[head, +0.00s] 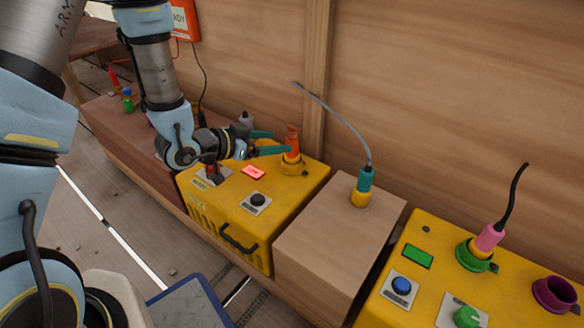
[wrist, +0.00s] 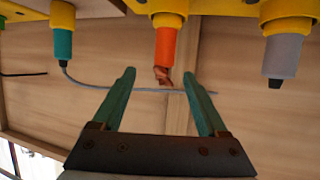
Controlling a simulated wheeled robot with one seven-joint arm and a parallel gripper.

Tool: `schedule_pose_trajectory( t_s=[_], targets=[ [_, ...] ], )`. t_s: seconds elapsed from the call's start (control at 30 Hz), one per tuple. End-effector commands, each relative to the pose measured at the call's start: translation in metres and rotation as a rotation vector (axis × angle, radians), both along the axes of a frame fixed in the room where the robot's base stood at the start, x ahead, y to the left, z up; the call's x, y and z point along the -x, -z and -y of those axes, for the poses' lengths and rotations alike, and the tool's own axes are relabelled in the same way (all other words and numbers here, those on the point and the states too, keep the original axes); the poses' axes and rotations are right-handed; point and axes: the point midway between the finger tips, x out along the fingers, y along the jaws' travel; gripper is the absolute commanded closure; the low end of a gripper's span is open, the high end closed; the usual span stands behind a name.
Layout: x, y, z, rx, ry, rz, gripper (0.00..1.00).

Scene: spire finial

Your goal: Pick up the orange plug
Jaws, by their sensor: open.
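The orange plug (head: 292,142) stands upright in a yellow socket (head: 291,168) on the left yellow box (head: 240,207). In the wrist view the orange plug (wrist: 165,48) hangs at the top centre, with a torn-looking reddish-brown end. My gripper (head: 276,143) is beside the plug's left side in the head view, its teal fingers pointing at it. In the wrist view my gripper (wrist: 162,75) is open, and the plug's free end appears between the fingertips. I cannot tell whether the fingers touch it.
A teal-and-yellow plug (head: 363,187) with a grey cable stands on a wooden block (head: 338,225). A grey plug (head: 245,119) stands behind my gripper; it also shows in the wrist view (wrist: 284,55). A pink plug (head: 489,236) sits right. The wooden wall (head: 430,90) is close behind.

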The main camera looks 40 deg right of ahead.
Motion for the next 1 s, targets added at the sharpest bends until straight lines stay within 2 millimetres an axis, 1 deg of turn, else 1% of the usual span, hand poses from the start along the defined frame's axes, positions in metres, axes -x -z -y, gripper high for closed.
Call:
schedule_pose_trajectory(
  t_s=[0.03,0.2,0.3,0.47,0.73,0.83,1.0],
  targets=[
    [0.001,0.005,0.007,0.004,0.006,0.001,0.24],
    [0.001,0.015,0.032,0.004,0.005,0.001,0.24],
    [0.0,0.019,0.042,0.003,0.004,0.002,0.24],
    [0.0,0.022,0.052,0.003,0.002,0.0,0.24],
    [-0.005,0.037,0.086,0.003,0.004,0.001,0.24],
    [-0.006,0.039,0.094,0.002,0.003,0.001,0.24],
    [-0.006,0.039,0.097,0.001,0.0,-0.001,0.24]
  ],
)
